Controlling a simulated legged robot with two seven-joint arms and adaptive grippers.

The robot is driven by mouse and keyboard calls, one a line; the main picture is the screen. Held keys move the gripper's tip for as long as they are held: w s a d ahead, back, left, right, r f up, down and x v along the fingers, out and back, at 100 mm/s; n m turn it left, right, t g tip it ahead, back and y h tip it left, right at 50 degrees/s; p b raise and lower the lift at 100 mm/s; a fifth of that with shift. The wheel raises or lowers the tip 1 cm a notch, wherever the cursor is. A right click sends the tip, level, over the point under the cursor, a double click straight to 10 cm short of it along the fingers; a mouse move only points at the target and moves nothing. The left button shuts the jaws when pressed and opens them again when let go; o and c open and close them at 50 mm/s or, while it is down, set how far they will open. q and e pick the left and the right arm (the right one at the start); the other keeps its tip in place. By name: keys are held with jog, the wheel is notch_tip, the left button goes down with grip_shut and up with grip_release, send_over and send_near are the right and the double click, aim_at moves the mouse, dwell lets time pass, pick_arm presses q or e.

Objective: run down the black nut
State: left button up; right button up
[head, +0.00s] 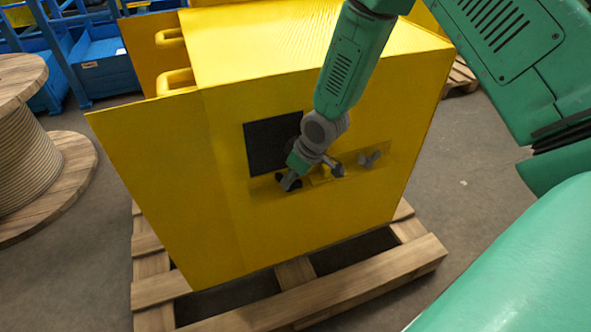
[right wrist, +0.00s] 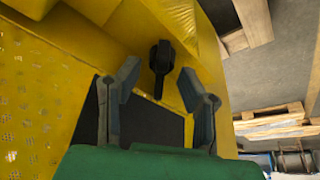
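The black nut (right wrist: 161,64) is a dark wing-shaped piece on the yellow face. In the right wrist view it shows just beyond and between the fingertips of my right gripper (right wrist: 160,82). The fingers are spread, with visible gaps to the nut on both sides. In the head view my right gripper (head: 312,177) is in front of the yellow machine's front face, at the lower edge of the dark square panel. There the gripper largely hides the nut. My left gripper is in neither view.
The yellow machine (head: 225,130) stands on a wooden pallet (head: 345,292). A dark square panel (head: 266,147) is on its face. A wooden cable reel (head: 28,150) and blue bins (head: 104,65) stand left.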

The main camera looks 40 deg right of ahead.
jog(key=v, duration=1.1)
jog(key=shift+s+r, duration=0.15)
jog(key=shift+c, duration=0.3)
jog(key=shift+c, duration=1)
jog(key=w+f+n+p, duration=0.1)
jog(key=f+p, duration=0.1)
jog(key=f, duration=0.1)
jog(key=w+a+f+n+p, duration=0.1)
jog(key=f+p, duration=0.1)
jog(key=f, duration=0.2)
jog(key=w+f+n+y+p, duration=0.1)
jog(key=w+f+p, duration=0.1)
jog(key=f+p, duration=0.1)
jog(key=shift+w+a+f, duration=0.1)
jog(key=shift+a+f, duration=0.2)
jog(key=shift+f, duration=0.15)
